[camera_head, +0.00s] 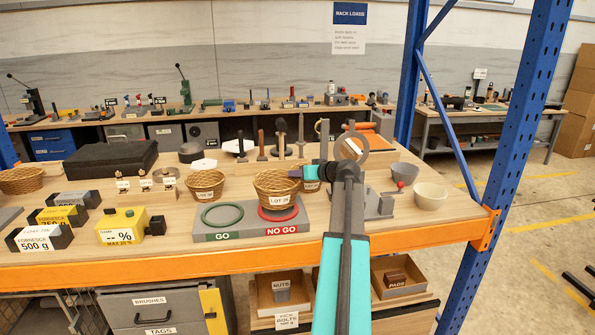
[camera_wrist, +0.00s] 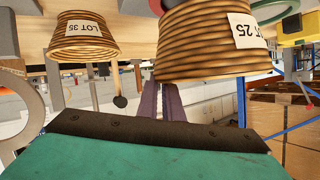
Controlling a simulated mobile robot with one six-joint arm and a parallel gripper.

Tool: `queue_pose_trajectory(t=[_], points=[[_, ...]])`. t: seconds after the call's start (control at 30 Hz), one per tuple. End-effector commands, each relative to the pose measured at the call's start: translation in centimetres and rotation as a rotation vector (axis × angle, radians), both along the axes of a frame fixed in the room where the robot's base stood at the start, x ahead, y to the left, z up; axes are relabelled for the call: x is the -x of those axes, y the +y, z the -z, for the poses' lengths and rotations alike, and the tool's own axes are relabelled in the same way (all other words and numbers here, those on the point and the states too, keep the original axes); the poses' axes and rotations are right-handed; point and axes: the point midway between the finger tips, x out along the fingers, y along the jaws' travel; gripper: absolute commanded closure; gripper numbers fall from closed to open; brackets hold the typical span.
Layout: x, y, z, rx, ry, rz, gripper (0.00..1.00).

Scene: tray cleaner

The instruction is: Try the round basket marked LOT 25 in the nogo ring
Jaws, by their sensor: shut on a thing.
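The round wicker basket marked LOT 25 (camera_head: 275,190) is at the red NO GO ring (camera_head: 290,216), on the right of the grey gauge board (camera_head: 243,226). The ring's front arc shows below the basket; I cannot tell whether the base is seated in the ring or just above it. In the wrist view the picture is upside down, and the basket (camera_wrist: 200,50) with its LOT 25 label is close to the fingers. My gripper (camera_head: 297,173) reaches in from the right and is shut on the basket's rim. The green GO ring (camera_head: 222,215) is empty.
The LOT 35 basket (camera_wrist: 85,38) stands just right of the board, partly hidden by my gripper in the head view. Another labelled basket (camera_head: 205,183) stands behind the GO side. A white bowl (camera_head: 430,196) is at right. A yellow scale (camera_head: 121,227) is at left.

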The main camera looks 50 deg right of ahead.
Motion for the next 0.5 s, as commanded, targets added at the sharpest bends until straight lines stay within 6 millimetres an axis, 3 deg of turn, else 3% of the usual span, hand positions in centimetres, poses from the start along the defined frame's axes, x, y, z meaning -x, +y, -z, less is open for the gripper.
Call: queue_pose_trajectory(t=[0.2,0.5], points=[[0.0,0.0,1.7,-0.001,-0.001,0.001,1.0],[0.1,-0.1,2.7,0.0,-0.002,0.001,1.0]])
